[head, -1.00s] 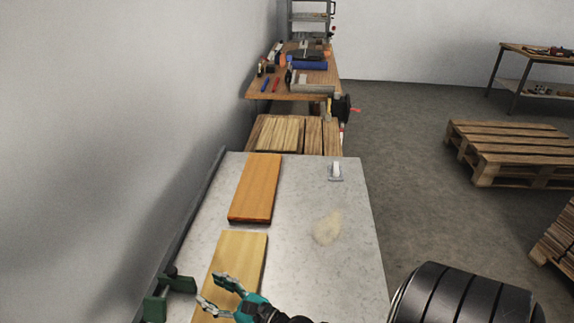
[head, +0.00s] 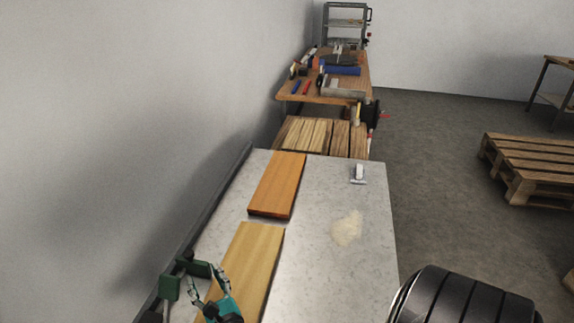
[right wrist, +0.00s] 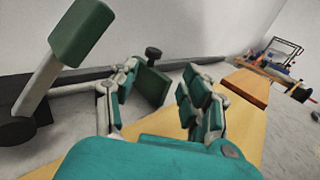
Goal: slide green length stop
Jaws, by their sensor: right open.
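The green length stop (head: 198,268) sits by the dark rail along the wall side of the grey table, left of the near yellow board. In the right wrist view it is a green plate (right wrist: 151,86) with a black knob on top. My right gripper (head: 206,283) is open at the stop, its fingers pointing toward it. In the right wrist view the plate shows between the two teal fingers (right wrist: 160,90); I cannot tell whether they touch it. A separate green grip (head: 170,287) on a pale bar stands just left of the gripper. My left gripper is out of view.
A yellow board (head: 250,262) lies beside and under my right gripper, with an orange-brown board (head: 277,185) beyond it. The dark rail (head: 225,180) and wall bound the left. The table's right part (head: 330,275) is mostly clear, with a pale patch (head: 347,228).

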